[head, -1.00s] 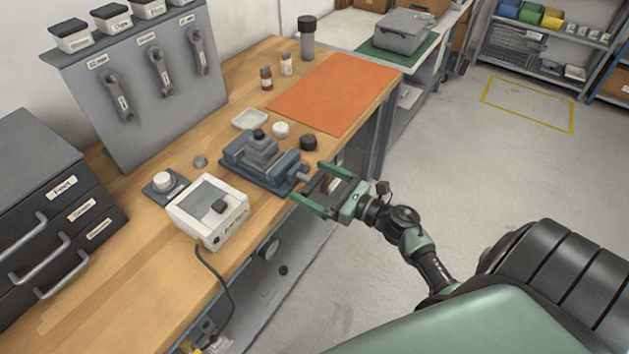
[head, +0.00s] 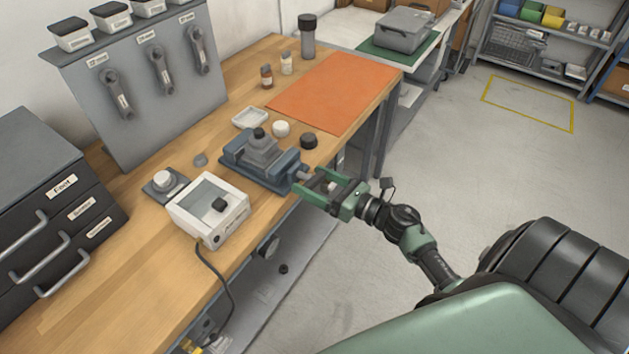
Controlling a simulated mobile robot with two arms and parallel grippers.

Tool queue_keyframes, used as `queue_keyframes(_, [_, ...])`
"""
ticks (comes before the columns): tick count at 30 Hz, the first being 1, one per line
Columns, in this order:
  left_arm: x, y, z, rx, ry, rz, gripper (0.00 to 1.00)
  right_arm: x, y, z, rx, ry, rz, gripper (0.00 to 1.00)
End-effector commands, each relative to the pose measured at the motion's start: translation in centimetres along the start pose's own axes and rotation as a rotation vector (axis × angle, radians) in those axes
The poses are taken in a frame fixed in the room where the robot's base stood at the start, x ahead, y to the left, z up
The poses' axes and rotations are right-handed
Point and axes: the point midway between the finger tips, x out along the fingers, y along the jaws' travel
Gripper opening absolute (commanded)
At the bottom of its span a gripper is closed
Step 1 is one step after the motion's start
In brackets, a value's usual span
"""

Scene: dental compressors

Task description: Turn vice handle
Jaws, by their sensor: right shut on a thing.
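The blue-grey vice (head: 262,163) stands at the front edge of the wooden bench, with a grey stepped block with a dark knob (head: 260,145) in its jaws. Its screw and handle (head: 302,178) stick out on the right side, past the bench edge. My right gripper (head: 310,185) has green fingers and reaches in from the right. It is shut on the vice handle, which is mostly hidden between the fingers. My left gripper is not in view.
A white box device (head: 208,212) with a cable stands left of the vice. A white tray (head: 250,117), a white round piece (head: 281,129) and a black cap (head: 309,141) lie behind it. An orange mat (head: 333,88) covers the bench's far part. Floor to the right is clear.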

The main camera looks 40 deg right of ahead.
Motion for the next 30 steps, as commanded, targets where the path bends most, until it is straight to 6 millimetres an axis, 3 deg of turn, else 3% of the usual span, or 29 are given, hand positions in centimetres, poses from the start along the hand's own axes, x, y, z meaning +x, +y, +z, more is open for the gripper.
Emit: queue_keyframes(30, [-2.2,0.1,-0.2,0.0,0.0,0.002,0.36,0.0,-0.1,0.1,0.966,0.0,-0.003,0.41])
